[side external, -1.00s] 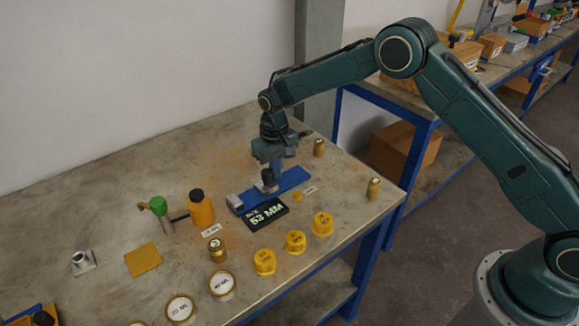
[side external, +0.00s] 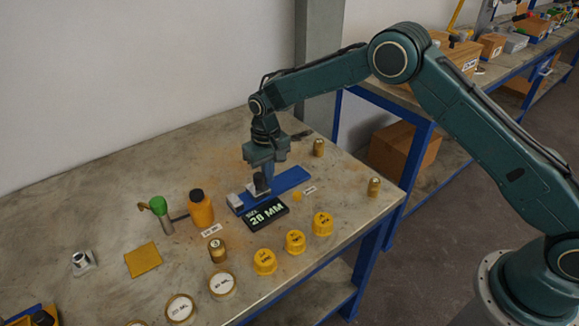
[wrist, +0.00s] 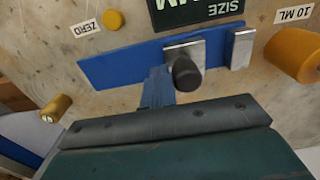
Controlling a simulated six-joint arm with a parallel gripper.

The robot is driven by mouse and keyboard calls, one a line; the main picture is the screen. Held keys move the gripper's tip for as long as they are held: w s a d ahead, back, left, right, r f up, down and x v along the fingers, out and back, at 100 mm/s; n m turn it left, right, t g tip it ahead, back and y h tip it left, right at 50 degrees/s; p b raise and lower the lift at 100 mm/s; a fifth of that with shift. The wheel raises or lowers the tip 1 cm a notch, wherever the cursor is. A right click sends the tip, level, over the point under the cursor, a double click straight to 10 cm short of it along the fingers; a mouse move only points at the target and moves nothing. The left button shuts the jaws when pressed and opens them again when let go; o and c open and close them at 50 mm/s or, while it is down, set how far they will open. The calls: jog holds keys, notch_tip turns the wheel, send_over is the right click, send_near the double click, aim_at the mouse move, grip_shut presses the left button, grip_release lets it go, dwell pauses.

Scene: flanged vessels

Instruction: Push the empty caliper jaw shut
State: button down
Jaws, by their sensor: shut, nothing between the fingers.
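The caliper is a blue rail (side external: 290,180) lying on the bench, with a pale metal end jaw (side external: 235,201) at its left end. Its sliding jaw (side external: 252,189) is a metal block with a dark round knob (wrist: 187,73). The wrist view shows the sliding jaw left of the end jaw (wrist: 240,47), with a short stretch of rail between them and nothing in that gap. My gripper (wrist: 158,82) is shut and empty, low over the rail beside the knob; contact cannot be told for certain. The black display (side external: 268,215) reads 20 MM.
An orange bottle (side external: 201,208) and a green-topped item (side external: 158,206) stand left of the caliper. Yellow caps (side external: 295,241) line the front. Brass pieces (side external: 374,187) stand at the right. A ZERO label (wrist: 85,26) and a yellow button (wrist: 113,19) lie beside the rail.

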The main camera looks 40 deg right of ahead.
aim_at(255, 177)
jog(key=shift+a, duration=2)
jog(key=shift+d, duration=0.1)
dwell(0.3)
jog(key=shift+d, duration=0.8)
jog(key=shift+r, duration=0.15)
jog(key=shift+r, duration=4.35)
jog(key=shift+d+r, duration=0.1)
